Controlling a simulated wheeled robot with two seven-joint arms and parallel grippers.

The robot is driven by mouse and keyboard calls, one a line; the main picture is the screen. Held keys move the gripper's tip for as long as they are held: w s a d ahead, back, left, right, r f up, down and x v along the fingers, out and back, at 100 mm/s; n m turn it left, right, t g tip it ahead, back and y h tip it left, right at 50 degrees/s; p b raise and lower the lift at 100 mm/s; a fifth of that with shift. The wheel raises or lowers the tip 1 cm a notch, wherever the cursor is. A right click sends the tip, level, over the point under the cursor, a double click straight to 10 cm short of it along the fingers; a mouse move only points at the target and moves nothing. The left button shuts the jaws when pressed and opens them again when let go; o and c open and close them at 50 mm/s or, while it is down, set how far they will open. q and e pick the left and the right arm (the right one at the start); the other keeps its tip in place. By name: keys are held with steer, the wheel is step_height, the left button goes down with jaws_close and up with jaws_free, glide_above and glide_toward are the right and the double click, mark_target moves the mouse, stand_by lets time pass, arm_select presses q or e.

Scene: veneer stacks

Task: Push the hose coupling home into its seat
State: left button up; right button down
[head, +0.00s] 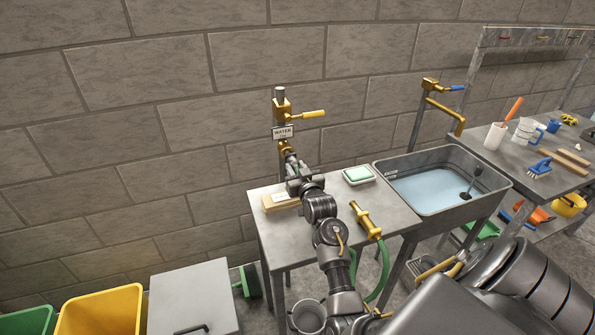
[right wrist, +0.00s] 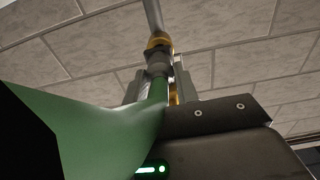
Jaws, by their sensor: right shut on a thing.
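The grey hose coupling (right wrist: 158,64) sits at the end of the green hose (right wrist: 125,135), just below a brass seat (right wrist: 157,43) on the water pipe in the right wrist view. It looks in line with the seat and touching or nearly so; I cannot tell how deep it sits. My right gripper (head: 291,162) is shut on the coupling below the brass outlet (head: 285,146) of the standpipe. In the head view the gripper hides most of the coupling. My left gripper is not in view.
The standpipe has a yellow-handled valve (head: 313,114) and a water sign (head: 283,132). On the small table (head: 385,203) lie a wooden block (head: 275,203), a soap dish (head: 358,176) and a brass nozzle (head: 365,220). A water-filled sink (head: 440,207) stands to the right.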

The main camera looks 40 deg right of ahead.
steer(key=shift+b+x, duration=0.5)
steer(key=shift+x, duration=0.9)
steer(key=c, duration=1)
jaws_free()
steer(key=b+v, duration=0.2)
steer(key=v, duration=0.9)
steer(key=shift+w, duration=0.1)
